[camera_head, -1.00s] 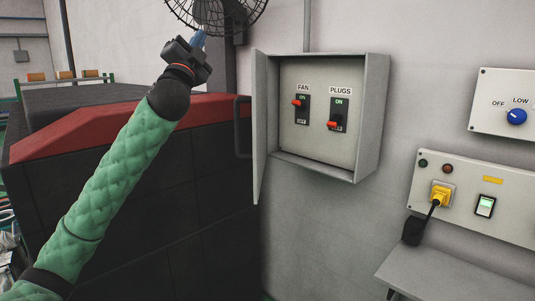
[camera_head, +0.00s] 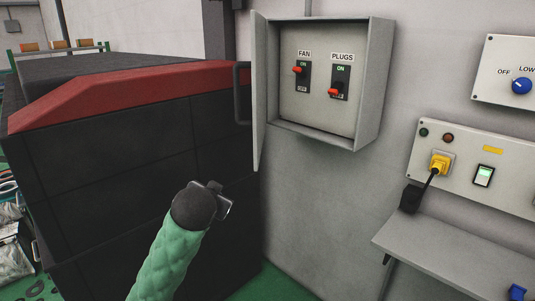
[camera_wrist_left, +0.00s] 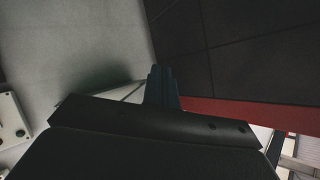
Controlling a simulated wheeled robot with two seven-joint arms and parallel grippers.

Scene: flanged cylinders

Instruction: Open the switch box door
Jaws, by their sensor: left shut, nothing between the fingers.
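The grey switch box (camera_head: 368,90) is fixed to the wall in the head view. Its door (camera_head: 259,100) stands wide open on the left side, seen nearly edge-on, with a dark handle (camera_head: 241,94) on its outer face. Inside are the FAN switch (camera_head: 302,76) and the PLUGS switch (camera_head: 340,83). My left gripper (camera_head: 222,196) is below and left of the door, apart from it. Its fingers are partly hidden behind my wrist there. In the left wrist view its fingers (camera_wrist_left: 162,75) are together and empty. My right gripper is not in view.
A large black cabinet with a red band (camera_head: 150,88) stands left of the box. At right are a panel with a yellow plug (camera_head: 440,163), a panel with a blue knob (camera_head: 521,86) and a grey shelf (camera_head: 450,246). The wall below the box is clear.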

